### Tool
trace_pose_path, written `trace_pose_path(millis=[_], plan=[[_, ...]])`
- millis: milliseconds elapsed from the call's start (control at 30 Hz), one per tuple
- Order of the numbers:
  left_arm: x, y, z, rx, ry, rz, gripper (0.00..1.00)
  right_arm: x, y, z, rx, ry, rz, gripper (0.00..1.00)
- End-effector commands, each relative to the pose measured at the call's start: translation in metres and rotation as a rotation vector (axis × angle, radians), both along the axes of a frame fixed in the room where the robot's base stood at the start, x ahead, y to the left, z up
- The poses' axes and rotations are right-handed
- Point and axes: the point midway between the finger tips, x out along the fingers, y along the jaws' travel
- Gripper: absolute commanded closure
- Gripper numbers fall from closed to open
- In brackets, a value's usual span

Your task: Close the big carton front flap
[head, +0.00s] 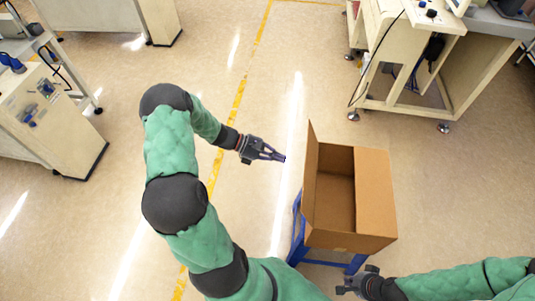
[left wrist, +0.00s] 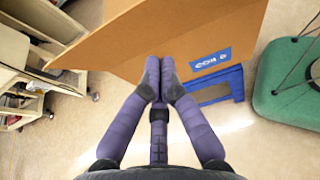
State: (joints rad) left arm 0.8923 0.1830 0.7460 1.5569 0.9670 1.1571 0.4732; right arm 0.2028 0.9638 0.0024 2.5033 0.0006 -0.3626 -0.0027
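The big carton (head: 332,200) is a brown cardboard box, open at the top, on a blue stand (head: 298,228). Its left flap (head: 310,170) stands up along the left side. A right panel (head: 375,190) slopes outward. The front panel (head: 350,241) faces my body; I cannot tell whether it is a flap or the wall. My left gripper (head: 283,158) is left of the carton, apart from it in the head view, fingers together and empty. In the left wrist view its fingertips (left wrist: 159,68) overlap a large cardboard panel (left wrist: 200,40) with a blue label. My right gripper (head: 345,286) is low, near the carton's front; its opening is unclear.
A workbench (head: 425,60) stands behind the carton at the upper right. Cream cabinets (head: 50,115) stand at the far left. The floor left of and behind the carton is clear, with a yellow line (head: 238,95) across it.

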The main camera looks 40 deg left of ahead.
Motion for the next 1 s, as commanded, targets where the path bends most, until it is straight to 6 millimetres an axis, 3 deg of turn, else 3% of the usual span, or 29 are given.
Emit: trace_pose_path(millis=[100,400,1000], plan=[[0.010,-0.018,-0.010,-0.001,0.000,-0.003,1.00,0.000,0.000,-0.008,0.000,0.000,0.000,1.00],[0.027,-0.045,0.004,0.001,-0.001,-0.003,1.00,0.000,0.000,-0.015,0.000,0.000,0.000,1.00],[0.030,-0.047,0.009,0.009,0.005,-0.001,1.00,0.000,0.000,-0.012,0.000,0.000,0.000,1.00]])
